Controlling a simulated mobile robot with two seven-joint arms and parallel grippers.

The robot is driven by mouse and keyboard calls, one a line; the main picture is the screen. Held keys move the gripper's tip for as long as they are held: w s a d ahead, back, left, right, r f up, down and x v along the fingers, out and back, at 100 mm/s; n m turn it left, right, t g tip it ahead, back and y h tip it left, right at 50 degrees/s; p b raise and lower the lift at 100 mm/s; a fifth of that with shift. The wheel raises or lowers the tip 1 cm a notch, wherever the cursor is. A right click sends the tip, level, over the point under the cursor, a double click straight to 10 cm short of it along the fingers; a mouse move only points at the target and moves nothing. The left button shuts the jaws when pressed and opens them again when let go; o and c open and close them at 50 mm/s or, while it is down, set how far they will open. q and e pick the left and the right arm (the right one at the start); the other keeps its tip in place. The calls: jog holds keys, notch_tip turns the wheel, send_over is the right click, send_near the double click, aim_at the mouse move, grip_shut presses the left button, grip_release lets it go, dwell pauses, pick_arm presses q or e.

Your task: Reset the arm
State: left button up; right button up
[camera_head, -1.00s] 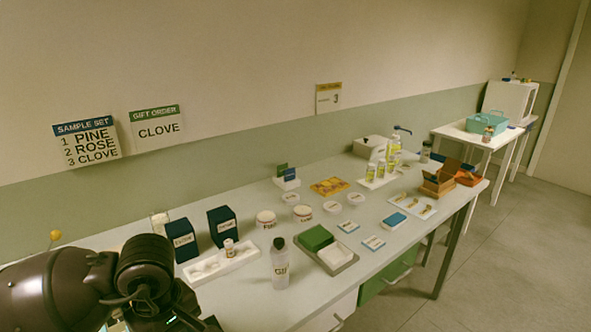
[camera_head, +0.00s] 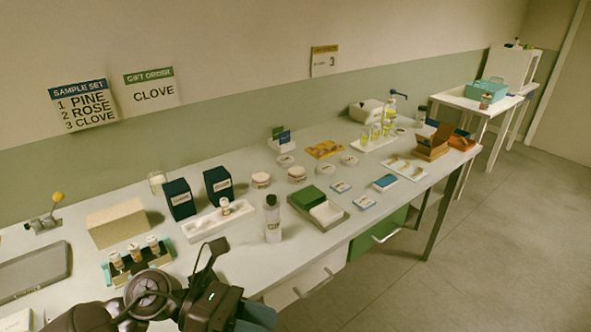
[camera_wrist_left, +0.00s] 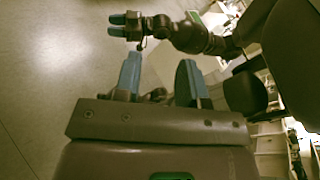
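My left arm comes in from the lower left in the head view, with its blue-fingered gripper (camera_head: 256,316) in front of the table's near edge. In the left wrist view its two blue fingers (camera_wrist_left: 160,85) stand apart with nothing between them, above grey floor. My right gripper (camera_wrist_left: 117,26) shows at the top of the left wrist view, its arm coming from the right. Its two blue fingers look slightly apart and nothing shows between them. It is not visible in the head view.
Closest to the left arm are a rack with three vials (camera_head: 137,262), a white tray (camera_head: 203,226) with one small bottle (camera_head: 225,206), and a clear bottle (camera_head: 272,221). A tan block (camera_head: 117,222) stands behind the rack. Floor (camera_head: 480,270) at the right is clear.

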pick_arm(q)
jog(key=w+a+f+n+t+y, duration=0.35)
jog(key=n+t, duration=0.35)
jog(key=n, duration=0.5)
jog(key=w+a+f+n+t+y, duration=0.2)
jog(key=a+n+t, duration=0.4)
jog(key=n, duration=0.5)
jog(key=w+a+f+n+t+y, duration=0.2)
jog(key=a+n+t, duration=0.2)
jog(key=n+t, duration=0.6)
jog(key=s+a+f+n+g+y, duration=0.4)
jog(key=s+f+n, duration=0.1)
jog(key=f+n, duration=0.3)
jog(key=s+a+f+n+g+y, duration=0.4)
jog(key=s+a+f+n, duration=0.1)
jog(key=f+n, duration=0.4)
jog(key=shift+f+y, duration=0.35)
jog(key=shift+f, duration=0.05)
pick_arm(e)
jog(key=shift+s, duration=0.1)
pick_arm(q)
jog(key=shift+d, duration=0.1)
pick_arm(e)
jog(key=shift+s+d+f, duration=0.15)
jog(key=shift+s+f, duration=0.15)
jog(key=shift+s, duration=0.2)
jog(key=shift+w, duration=0.25)
